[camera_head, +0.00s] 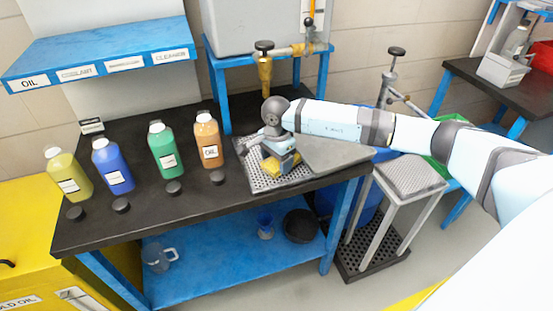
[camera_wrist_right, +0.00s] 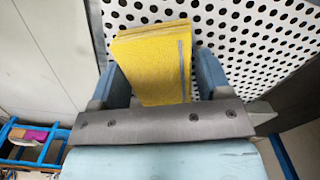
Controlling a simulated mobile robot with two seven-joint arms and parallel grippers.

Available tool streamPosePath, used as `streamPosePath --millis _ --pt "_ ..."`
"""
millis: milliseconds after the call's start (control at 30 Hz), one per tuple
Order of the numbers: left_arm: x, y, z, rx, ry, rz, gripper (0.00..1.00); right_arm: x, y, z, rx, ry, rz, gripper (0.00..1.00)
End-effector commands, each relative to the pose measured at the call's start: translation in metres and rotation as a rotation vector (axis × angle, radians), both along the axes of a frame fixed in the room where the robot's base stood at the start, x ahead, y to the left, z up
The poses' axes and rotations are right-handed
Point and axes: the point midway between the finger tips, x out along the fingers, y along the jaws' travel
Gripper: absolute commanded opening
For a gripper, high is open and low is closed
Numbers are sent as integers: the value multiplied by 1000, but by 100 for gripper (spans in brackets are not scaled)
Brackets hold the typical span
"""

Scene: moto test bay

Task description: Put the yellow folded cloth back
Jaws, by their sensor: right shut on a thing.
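The yellow folded cloth (camera_head: 270,167) is at the perforated metal tray (camera_head: 262,184) on the black workbench. My right gripper (camera_head: 283,160) is over the tray and shut on the cloth. In the right wrist view the cloth (camera_wrist_right: 153,65) sits between the two blue-grey fingers, with the perforated surface (camera_wrist_right: 240,25) behind it. I cannot tell whether the cloth touches the tray. The gripper hides part of the cloth in the head view. My left gripper is not in view.
Yellow (camera_head: 67,175), blue (camera_head: 112,166), green (camera_head: 164,152) and orange (camera_head: 208,142) bottles stand left of the tray, with black caps in front. A brass tap (camera_head: 265,75) hangs behind the tray. A blue shelf (camera_head: 100,55) is at upper left.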

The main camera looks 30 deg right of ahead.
Motion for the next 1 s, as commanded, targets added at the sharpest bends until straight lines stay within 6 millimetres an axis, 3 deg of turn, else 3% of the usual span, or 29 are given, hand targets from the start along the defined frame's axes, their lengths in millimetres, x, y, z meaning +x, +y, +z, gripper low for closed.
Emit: streamPosePath --millis 167,200,300,667,1000 --pt "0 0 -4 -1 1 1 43 0 0 -4 0 0 0 45" --pt "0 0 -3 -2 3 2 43 0 0 -3 0 0 0 76" --pt "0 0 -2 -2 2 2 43 0 0 -3 0 0 0 97" --pt "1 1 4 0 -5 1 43 0 0 4 0 -1 0 97" --pt "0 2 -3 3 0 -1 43 1 0 58 -1 -2 0 97"
